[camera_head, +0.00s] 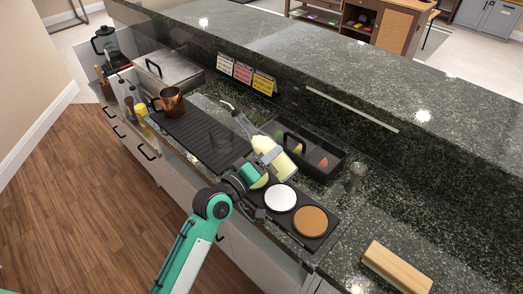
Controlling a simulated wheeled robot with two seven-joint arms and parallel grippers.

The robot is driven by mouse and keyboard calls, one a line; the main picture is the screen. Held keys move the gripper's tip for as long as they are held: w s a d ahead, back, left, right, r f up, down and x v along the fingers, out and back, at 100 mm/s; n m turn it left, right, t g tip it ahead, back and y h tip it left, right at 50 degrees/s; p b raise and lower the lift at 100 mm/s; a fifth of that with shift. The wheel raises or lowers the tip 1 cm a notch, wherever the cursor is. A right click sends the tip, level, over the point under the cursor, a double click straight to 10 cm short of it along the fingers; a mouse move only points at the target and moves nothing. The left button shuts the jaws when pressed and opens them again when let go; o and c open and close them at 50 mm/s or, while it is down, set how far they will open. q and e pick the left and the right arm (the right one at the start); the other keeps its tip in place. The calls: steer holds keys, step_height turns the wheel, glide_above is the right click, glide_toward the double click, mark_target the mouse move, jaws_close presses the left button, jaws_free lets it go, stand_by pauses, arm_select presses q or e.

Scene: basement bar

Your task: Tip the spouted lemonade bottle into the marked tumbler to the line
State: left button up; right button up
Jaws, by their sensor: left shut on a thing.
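The lemonade bottle (277,160) is clear with pale yellow liquid in its lower part. It leans over, with its thin spout (228,105) pointing up and to the left. My left gripper (263,163) is shut on the bottle's body, above the counter between the black mat and the coaster tray. A small clear tumbler (356,176) stands upright on the counter to the right of the bottle, apart from it. It looks empty, and its line is too small to make out. My right gripper is not in view.
A black caddy (334,173) sits behind the bottle. A coaster tray (330,238) holds yellow, white and brown discs. A copper mug (171,101) stands on the ribbed black mat (190,128). A wooden block (397,267) lies at right. A raised granite ledge (300,70) runs behind.

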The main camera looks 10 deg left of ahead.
arm_select(q)
steer(key=shift+s+n, duration=0.1)
steer(key=shift+n, duration=0.2)
steer(key=shift+s+d+f+n+p, duration=0.1)
steer(key=shift+s+d+n+p, duration=0.2)
steer(key=shift+n+p, duration=0.35)
steer(key=shift+s+d+f+n+p, duration=0.1)
steer(key=shift+d+f+n+p, duration=0.2)
steer(key=shift+p, duration=0.2)
steer(key=shift+s+d+f+n+p, duration=0.15)
steer(key=shift+f+n+p, duration=0.25)
steer(key=shift+n, duration=0.35)
steer(key=shift+r+n+p, duration=0.5)
steer(key=shift+r+p, duration=0.35)
steer(key=shift+p, duration=0.55)
steer(key=shift+r+p, duration=0.15)
steer(key=shift+p, duration=0.15)
stand_by(0.5)
